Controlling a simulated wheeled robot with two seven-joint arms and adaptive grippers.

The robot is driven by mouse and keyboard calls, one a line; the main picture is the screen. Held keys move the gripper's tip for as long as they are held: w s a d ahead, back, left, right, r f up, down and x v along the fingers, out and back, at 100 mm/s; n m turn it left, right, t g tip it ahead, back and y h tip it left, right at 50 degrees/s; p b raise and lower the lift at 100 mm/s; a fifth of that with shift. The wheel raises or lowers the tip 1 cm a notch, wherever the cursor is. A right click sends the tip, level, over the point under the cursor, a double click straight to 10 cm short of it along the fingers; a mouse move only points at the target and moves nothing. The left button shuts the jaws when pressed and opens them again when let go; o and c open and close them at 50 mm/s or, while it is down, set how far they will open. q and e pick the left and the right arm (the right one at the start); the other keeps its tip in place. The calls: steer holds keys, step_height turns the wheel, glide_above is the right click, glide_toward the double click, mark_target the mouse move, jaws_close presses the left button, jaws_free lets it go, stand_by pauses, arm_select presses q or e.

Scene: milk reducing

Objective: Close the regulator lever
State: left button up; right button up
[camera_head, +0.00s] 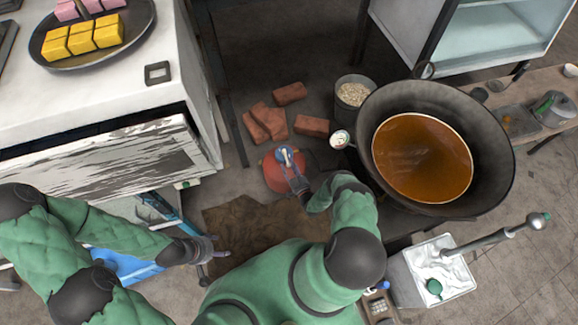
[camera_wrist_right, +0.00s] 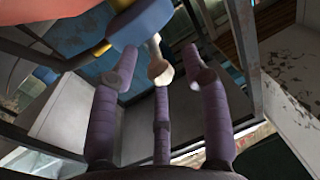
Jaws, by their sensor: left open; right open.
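A red gas cylinder (camera_head: 273,178) stands on the floor in the middle of the head view, with a small blue and white regulator (camera_head: 284,155) on top. My right gripper (camera_head: 298,184) is at the cylinder's right side, just below the regulator in the picture. In the right wrist view, its purple fingers (camera_wrist_right: 158,78) are spread open. A blue regulator part (camera_wrist_right: 140,22) lies just beyond the fingertips, with a yellow piece beside it; contact cannot be told. The lever's exact position is unclear. My left gripper (camera_head: 212,254) is open and empty, far from the cylinder at lower left.
Bricks (camera_head: 268,120) lie behind the cylinder. A large wok (camera_head: 440,110) of brown liquid stands to the right, with a gauge (camera_head: 340,139) near its rim. A white counter (camera_head: 110,80) with a tray of sweets is at left. A brown mat (camera_head: 250,225) lies in front.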

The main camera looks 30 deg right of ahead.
steer(key=shift+w, duration=0.55)
jaws_close()
